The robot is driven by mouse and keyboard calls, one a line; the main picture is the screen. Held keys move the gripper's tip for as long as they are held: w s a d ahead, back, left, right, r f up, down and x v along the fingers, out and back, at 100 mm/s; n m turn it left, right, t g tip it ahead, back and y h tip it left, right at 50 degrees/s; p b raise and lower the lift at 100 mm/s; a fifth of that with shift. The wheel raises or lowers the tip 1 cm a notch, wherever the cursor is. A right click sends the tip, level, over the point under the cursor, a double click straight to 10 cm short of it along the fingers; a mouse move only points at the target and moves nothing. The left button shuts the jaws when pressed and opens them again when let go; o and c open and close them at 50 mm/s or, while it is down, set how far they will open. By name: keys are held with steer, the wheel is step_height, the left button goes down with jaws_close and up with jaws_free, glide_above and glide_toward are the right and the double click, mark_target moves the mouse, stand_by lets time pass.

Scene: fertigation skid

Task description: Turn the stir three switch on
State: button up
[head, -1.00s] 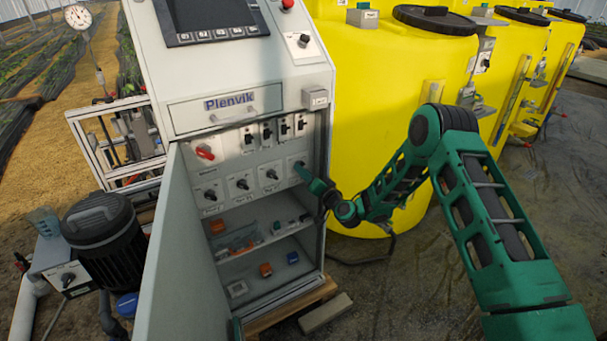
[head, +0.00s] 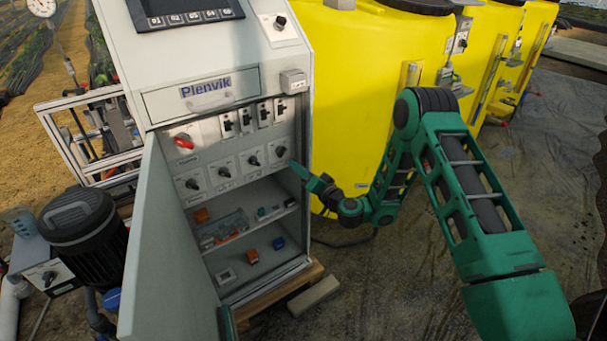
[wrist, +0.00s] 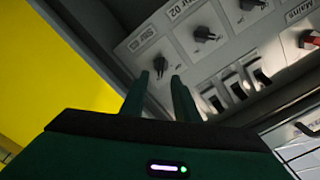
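The stir three switch is a dark rotary knob on a pale plate labelled "Stir 03". In the wrist view the knob (wrist: 161,64) is just beyond my fingertips, with its label beside it. In the head view it is the rightmost knob (head: 280,151) of the lower row in the open cabinet. My gripper (head: 296,168) is just right of and below it in the head view. In the wrist view my gripper (wrist: 160,85) shows two fingers apart with nothing between them. I cannot tell the knob's setting or whether a finger touches it.
The "Stir 02" knob (wrist: 206,34) is beside it. Toggle switches (head: 246,120) and a red mains knob (head: 183,142) are above the row. The cabinet door (head: 165,250) stands open at left. A yellow tank (head: 360,70) is at right. Small parts lie on the shelves below.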

steer(key=shift+v, duration=1.2)
